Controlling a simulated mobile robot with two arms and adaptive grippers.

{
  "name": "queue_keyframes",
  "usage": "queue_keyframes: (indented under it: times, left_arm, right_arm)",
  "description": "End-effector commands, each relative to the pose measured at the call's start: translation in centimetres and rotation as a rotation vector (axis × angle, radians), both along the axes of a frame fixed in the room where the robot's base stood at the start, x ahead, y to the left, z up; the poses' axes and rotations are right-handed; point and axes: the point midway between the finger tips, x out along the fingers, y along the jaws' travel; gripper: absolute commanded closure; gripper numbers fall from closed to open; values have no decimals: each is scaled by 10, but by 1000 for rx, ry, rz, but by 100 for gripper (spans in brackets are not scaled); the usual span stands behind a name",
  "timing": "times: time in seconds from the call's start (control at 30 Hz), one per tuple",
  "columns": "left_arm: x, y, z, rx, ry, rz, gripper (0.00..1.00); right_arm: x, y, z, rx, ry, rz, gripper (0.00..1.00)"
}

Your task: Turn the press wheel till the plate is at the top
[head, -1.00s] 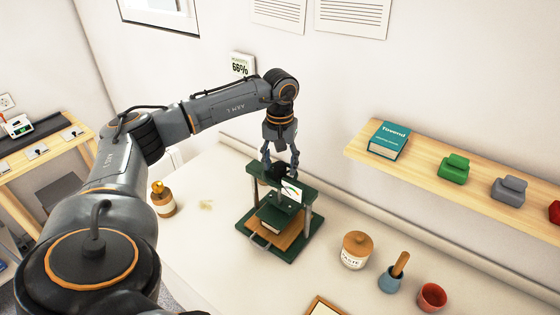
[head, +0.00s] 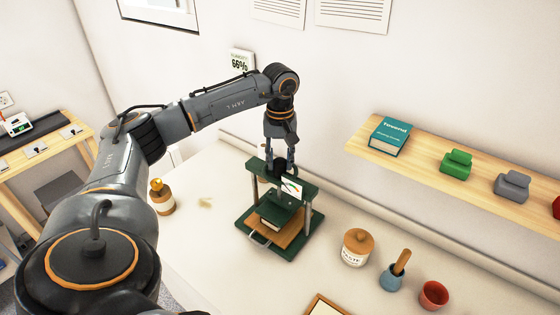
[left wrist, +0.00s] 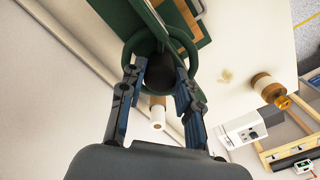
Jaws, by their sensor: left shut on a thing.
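The green press (head: 311,222) stands on the white worktop, with a crossbeam on posts, a wooden board (head: 292,238) and a small gauge card (head: 291,187) at the front. A dark green slab (head: 277,212) with a pale edge sits low between the posts; I cannot tell the plate from what lies under it. My left gripper (head: 280,160) points down over the crossbeam. In the left wrist view its fingers (left wrist: 157,74) are shut on the green press wheel (left wrist: 160,66), one on each side of the dark hub. The wheel is mostly hidden in the head view. My right gripper is not in view.
A bottle (head: 162,198) stands left of the press. A wall shelf (head: 460,178) is at the right.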

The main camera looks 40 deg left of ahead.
Motion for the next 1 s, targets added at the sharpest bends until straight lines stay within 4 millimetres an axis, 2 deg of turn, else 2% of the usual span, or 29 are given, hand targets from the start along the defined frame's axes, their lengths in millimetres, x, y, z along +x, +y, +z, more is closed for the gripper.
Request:
queue_keyframes:
  times: [0.6,1.0]
  left_arm:
    - [1,1,0,0,-4,579,99]
    - [1,0,1,1,-3,849,99]
  right_arm:
    - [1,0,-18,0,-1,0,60]
    - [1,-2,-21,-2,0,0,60]
